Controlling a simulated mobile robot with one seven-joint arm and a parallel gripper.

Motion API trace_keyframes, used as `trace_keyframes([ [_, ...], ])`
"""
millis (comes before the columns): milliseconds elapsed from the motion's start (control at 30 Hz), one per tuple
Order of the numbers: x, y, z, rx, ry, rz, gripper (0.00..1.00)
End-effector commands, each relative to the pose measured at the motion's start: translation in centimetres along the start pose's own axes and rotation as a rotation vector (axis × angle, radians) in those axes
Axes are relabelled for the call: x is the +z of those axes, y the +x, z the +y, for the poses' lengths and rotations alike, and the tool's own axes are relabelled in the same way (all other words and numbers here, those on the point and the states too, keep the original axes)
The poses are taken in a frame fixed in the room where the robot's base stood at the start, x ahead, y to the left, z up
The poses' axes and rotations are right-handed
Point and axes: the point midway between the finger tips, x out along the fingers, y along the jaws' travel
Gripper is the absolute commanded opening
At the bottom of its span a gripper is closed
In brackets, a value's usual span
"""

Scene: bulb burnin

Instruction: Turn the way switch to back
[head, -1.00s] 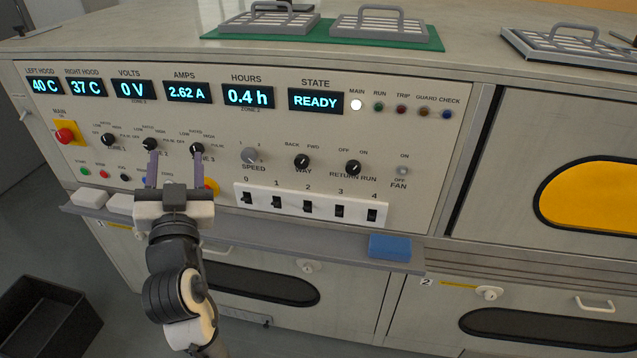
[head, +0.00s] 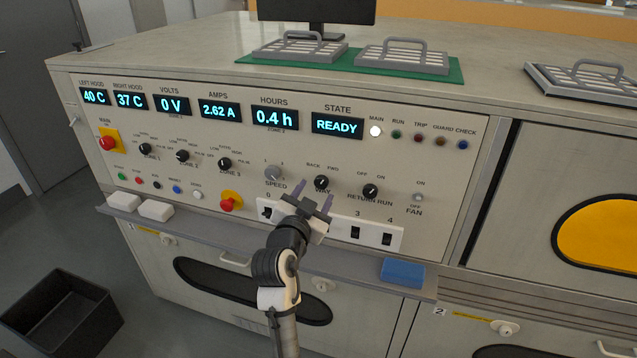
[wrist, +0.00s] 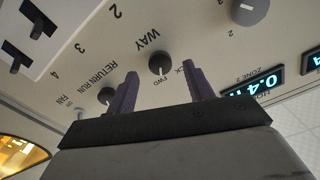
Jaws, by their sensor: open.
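The way switch (head: 321,183) is a round black knob on the panel, between the speed knob and the return run knob. It has BACK at its upper left and FWD at its upper right. In the wrist view the way switch (wrist: 161,63) appears upside down, with its pale mark seeming to face FWD. My gripper (head: 314,192) is open and empty in front of the panel, just below the switch in the head view. In the wrist view the switch shows between the fingertips of my gripper (wrist: 161,72), apparently clear of them. One finger partly covers the BACK label.
The grey speed knob (head: 273,173) is left of the switch and the return run knob (head: 370,191) is right. A white rocker-switch strip (head: 372,235) lies below, partly behind my gripper. A ledge (head: 340,270) with a blue block (head: 402,271) juts out under the panel.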

Motion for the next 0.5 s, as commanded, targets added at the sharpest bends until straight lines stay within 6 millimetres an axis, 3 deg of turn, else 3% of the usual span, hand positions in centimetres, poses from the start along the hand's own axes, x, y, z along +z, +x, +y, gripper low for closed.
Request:
trace_keyframes([
  [200,-0.1,2.9,-0.1,0.0,0.0,0.001,0.52],
  [500,0.0,3.6,0.0,-0.001,0.0,0.0,0.52],
])
